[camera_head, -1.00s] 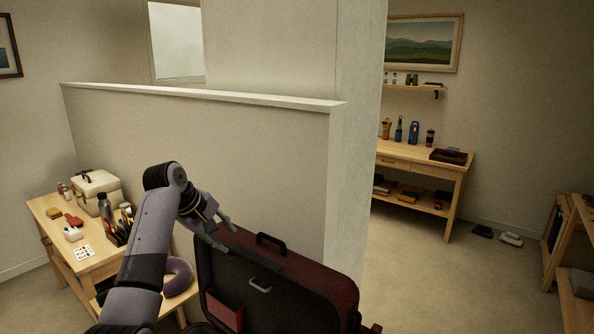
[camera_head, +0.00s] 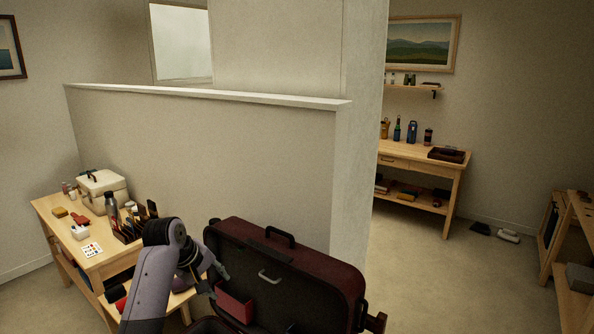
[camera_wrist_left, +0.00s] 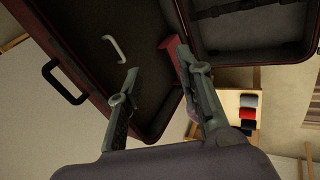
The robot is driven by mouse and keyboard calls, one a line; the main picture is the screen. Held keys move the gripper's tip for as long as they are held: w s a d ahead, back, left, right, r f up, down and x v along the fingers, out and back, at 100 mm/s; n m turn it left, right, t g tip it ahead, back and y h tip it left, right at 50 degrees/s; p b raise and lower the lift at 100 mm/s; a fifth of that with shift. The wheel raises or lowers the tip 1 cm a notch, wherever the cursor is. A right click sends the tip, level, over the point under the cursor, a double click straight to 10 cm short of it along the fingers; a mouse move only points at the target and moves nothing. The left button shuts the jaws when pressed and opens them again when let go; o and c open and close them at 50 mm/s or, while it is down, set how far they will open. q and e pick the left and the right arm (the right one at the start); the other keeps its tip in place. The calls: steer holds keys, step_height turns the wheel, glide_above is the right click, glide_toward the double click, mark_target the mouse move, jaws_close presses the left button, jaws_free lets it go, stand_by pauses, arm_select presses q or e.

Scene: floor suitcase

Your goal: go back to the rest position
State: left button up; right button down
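The open dark red suitcase (camera_head: 345,285) stands at the bottom centre of the head view, its lid raised. In the left wrist view, the open left gripper (camera_wrist_left: 157,64) shows against the suitcase (camera_wrist_left: 75,50), and the right-hand finger partly covers the red pocket. I cannot tell whether it touches. My right gripper is not in view.
A wooden table (camera_head: 95,265) at left holds a cream box (camera_head: 103,192), brushes and small items. A low partition wall (camera_head: 210,160) stands behind the suitcase. A workbench (camera_head: 420,165) stands beyond it.

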arm_select(q)
steer(key=s+a+f+m+y, duration=0.15)
steer(key=s+f+m, duration=0.35)
steer(key=s+f, duration=1.4)
steer(key=s+d+r+m+g+y, duration=0.1)
steer(key=s+m, duration=0.2)
steer(key=s, duration=1)
steer(key=s+r+m, duration=0.2)
steer(key=s+m, duration=0.1)
steer(key=s, duration=0.9)
step_height(320, 180, down, 28)
steer(key=s+g+b, duration=0.1)
steer(key=g+b, duration=0.1)
steer(key=s+a+f+g+b, duration=0.1)
steer(key=s+a+f, duration=0.1)
steer(key=s+f, duration=1.5)
steer(key=shift+a+f, duration=0.35)
steer(key=shift+f, duration=0.1)
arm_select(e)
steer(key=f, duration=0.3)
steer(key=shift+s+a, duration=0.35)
